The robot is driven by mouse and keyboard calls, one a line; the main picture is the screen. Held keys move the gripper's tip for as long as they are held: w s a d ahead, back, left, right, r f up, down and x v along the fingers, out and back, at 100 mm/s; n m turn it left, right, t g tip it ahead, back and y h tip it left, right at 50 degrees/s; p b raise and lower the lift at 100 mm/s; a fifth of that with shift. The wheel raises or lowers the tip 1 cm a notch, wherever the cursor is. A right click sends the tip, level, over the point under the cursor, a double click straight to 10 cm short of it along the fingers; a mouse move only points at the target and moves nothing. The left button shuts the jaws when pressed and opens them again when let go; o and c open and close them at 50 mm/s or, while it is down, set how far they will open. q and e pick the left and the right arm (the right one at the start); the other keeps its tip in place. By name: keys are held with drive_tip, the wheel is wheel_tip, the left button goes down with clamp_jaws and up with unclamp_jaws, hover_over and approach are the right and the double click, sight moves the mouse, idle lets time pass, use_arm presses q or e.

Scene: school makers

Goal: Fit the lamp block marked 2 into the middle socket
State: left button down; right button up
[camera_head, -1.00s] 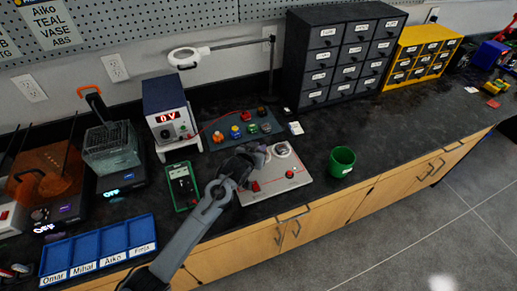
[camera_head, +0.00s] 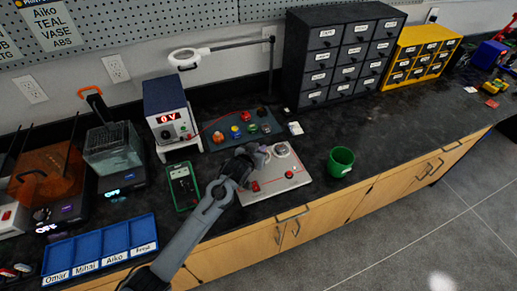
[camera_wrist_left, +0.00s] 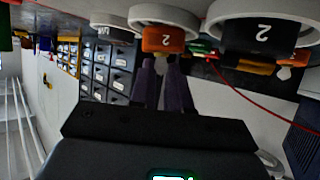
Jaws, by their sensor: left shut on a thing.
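My left gripper (camera_head: 260,153) reaches over the pale socket board (camera_head: 296,181) on the dark bench. It is shut on an orange lamp block marked 2 (camera_wrist_left: 163,40), which shows just past the fingertips (camera_wrist_left: 164,78) in the left wrist view. The block lies against or in front of a white ring (camera_wrist_left: 164,17); I cannot tell whether it is seated. A larger white ring (camera_wrist_left: 262,9) with a dark part marked 2 is beside it. In the head view the gripper hides the block and part of the board; one round socket (camera_head: 281,150) shows to its right. My right gripper is not in view.
A dark panel (camera_head: 222,131) with several coloured knobs and a power supply (camera_head: 170,118) stand behind the board. A green cup (camera_head: 341,162) is to its right, a green-framed meter (camera_head: 183,187) to its left. A blue tray (camera_head: 100,252) lies front left. Bench right of the cup is clear.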

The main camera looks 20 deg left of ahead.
use_arm(q)
drive_tip(key=shift+p, duration=0.45)
idle(0.5)
drive_tip(key=shift+f, duration=0.2)
idle(0.4)
drive_tip(key=c, duration=1.4)
unclamp_jaws()
drive_tip(key=shift+s+r+p, duration=0.25)
drive_tip(key=shift+p, duration=0.15)
drive_tip(key=p+v, duration=0.3)
drive_tip(key=p, duration=0.1)
drive_tip(key=shift+r, duration=0.1)
drive_tip(key=shift+p+v, duration=3.6)
drive_tip(key=shift+p, duration=0.45)
